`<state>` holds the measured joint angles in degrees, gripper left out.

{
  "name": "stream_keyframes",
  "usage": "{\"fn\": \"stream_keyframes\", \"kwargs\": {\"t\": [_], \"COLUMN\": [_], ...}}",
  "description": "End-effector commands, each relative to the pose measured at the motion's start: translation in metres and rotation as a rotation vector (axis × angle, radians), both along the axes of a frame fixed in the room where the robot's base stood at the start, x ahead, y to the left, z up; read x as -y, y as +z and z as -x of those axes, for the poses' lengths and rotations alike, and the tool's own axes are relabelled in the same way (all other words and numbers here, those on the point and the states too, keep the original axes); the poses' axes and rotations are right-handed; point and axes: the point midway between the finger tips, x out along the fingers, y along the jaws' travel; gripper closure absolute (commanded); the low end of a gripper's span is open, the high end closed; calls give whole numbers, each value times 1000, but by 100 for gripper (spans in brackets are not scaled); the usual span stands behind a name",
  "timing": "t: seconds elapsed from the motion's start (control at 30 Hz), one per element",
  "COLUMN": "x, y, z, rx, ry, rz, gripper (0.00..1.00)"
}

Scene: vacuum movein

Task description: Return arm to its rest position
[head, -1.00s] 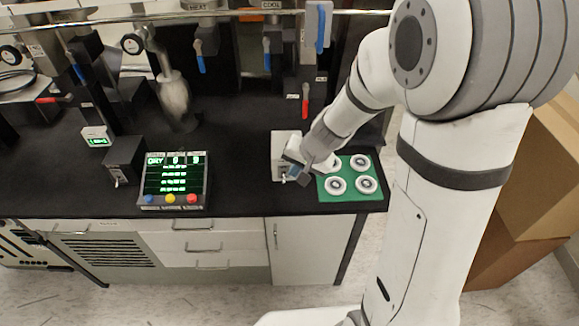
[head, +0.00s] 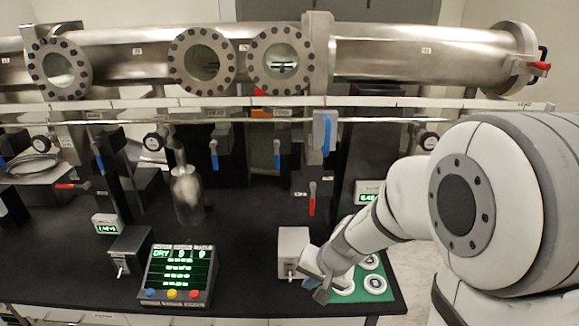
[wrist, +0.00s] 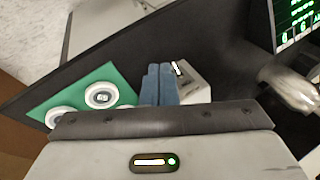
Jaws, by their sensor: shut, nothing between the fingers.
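My gripper (head: 319,293) is low over the front right of the black bench, beside a white switch box (head: 294,250) and at the left edge of a green mat (head: 386,289). In the wrist view my gripper's two blue fingers (wrist: 160,84) are together with nothing between them. The white box (wrist: 194,84) shows just right of the fingers; I cannot tell whether they touch it. The arm reaches in from the right and hides part of the mat.
White round discs (head: 375,284) lie on the green mat. A control panel (head: 176,272) with green text and coloured buttons stands to the left. A steel tube with round flanged windows (head: 203,62) spans the back, above valves with red and blue handles (head: 312,198).

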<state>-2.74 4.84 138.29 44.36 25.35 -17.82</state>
Motion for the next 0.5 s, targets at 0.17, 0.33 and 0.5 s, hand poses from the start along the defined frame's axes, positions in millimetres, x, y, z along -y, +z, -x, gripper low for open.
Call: {"fn": "stream_keyframes", "kwargs": {"t": [0.17, 0.33, 0.5], "x": [5, 24, 52], "y": [34, 76, 104], "z": [22, 65, 107], "rx": [29, 45, 41], "ry": [84, 191, 247], "rz": [31, 133, 270], "gripper": [100, 100, 100]}}
